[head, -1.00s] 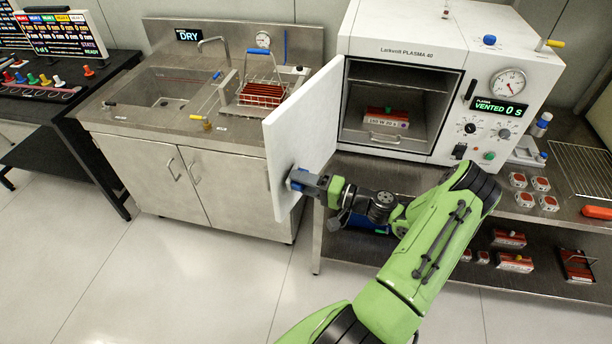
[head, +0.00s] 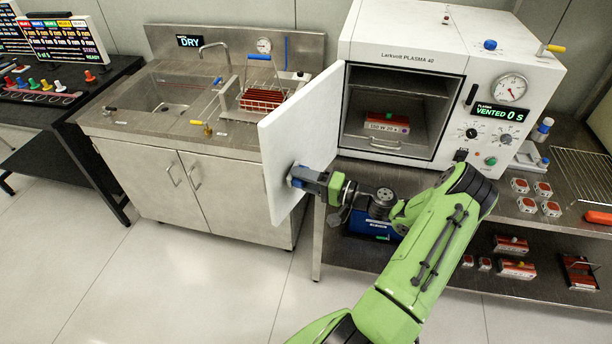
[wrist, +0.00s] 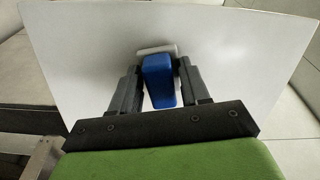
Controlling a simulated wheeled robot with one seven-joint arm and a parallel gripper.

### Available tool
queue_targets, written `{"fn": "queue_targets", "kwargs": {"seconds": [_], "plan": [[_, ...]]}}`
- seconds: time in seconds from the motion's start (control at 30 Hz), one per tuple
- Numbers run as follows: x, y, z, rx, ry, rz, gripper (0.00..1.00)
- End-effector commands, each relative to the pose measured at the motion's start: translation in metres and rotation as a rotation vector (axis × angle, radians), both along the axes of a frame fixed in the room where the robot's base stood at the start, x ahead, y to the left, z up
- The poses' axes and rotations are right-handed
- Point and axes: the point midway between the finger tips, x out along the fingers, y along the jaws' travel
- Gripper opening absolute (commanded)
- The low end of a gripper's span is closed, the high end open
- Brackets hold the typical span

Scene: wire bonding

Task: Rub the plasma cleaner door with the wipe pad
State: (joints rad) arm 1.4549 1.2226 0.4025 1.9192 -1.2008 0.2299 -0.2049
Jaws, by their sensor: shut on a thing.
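The plasma cleaner (head: 400,55) stands on the right bench with its white door (head: 300,125) swung open toward the left. The pad is up against the white door panel (wrist: 230,50) in the wrist view; firm contact cannot be told. In the head view the pad is mostly hidden by my gripper.
Inside the open chamber sits a red and white labelled box (head: 386,123). A sink bench (head: 240,150) with a wire basket of red pieces (head: 262,100) stands left of the door. A lower shelf (head: 480,280) holds several boxes. The floor in front is clear.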

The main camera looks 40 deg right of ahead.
Motion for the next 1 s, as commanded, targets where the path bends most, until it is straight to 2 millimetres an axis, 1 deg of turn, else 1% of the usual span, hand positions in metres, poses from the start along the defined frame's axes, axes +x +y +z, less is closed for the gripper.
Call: {"fn": "queue_targets", "kwargs": {"seconds": [0.1, 0.2, 0.47, 0.57, 1.0], "plan": [[-0.006, 0.011, 0.000, 0.002, 0.002, 0.000, 0.22], [-0.009, 0.017, 0.000, 0.001, 0.001, -0.001, 0.22], [-0.010, 0.019, 0.000, -0.001, 0.000, -0.001, 0.22], [-0.014, 0.016, 0.000, -0.001, 0.001, -0.003, 0.22], [-0.058, -0.007, 0.000, -0.001, 0.000, -0.004, 0.22]]}}
